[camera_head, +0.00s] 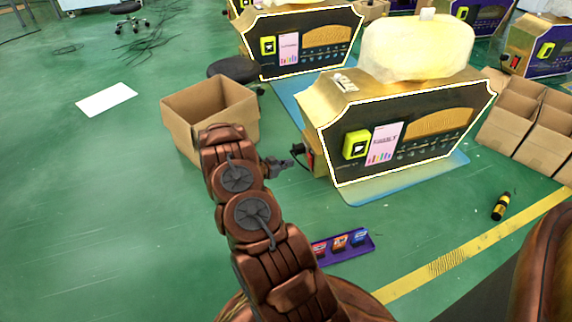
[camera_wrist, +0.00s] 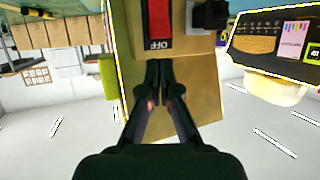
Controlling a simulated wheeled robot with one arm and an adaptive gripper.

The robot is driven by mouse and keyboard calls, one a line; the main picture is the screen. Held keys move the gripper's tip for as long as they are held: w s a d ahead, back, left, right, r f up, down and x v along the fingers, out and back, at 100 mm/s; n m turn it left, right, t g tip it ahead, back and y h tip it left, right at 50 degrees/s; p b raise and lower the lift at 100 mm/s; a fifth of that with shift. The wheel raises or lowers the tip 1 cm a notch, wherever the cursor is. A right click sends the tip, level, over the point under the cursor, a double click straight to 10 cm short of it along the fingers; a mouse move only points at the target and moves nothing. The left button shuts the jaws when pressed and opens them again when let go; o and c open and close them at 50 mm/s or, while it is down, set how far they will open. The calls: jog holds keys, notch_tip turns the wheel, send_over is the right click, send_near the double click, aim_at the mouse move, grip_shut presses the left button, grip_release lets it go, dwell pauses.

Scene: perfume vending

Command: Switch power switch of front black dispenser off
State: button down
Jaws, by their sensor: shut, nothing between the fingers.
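The front black dispenser (camera_head: 345,170) stands on the floor right of my arm, with a black front panel and gold sides. Its gold side panel (camera_wrist: 205,95) fills the middle of the wrist view. The red power switch (camera_wrist: 158,18) sits there in a black plate (camera_wrist: 158,43) marked OFF, which appears upside down; the switch's upper part is cut off. In the head view a small red patch (camera_head: 310,160) shows on that side. My gripper (camera_head: 288,163) is shut and empty beside this side. In the wrist view its fingertips (camera_wrist: 159,66) are just below the OFF mark; contact is unclear.
A black plug (camera_wrist: 208,16) sits beside the switch. An open cardboard box (camera_head: 210,105) stands behind my gripper. A purple tray (camera_head: 345,247) with small packs lies on the floor in front. Another black dispenser (camera_head: 290,65) stands behind.

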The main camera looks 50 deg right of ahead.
jog(key=x, duration=0.8)
jog(key=shift+x, duration=1)
dwell(1.8)
jog(key=shift+w, duration=0.1)
jog(key=p+v, duration=0.1)
jog(key=v, duration=0.8)
dwell(0.6)
dwell(0.5)
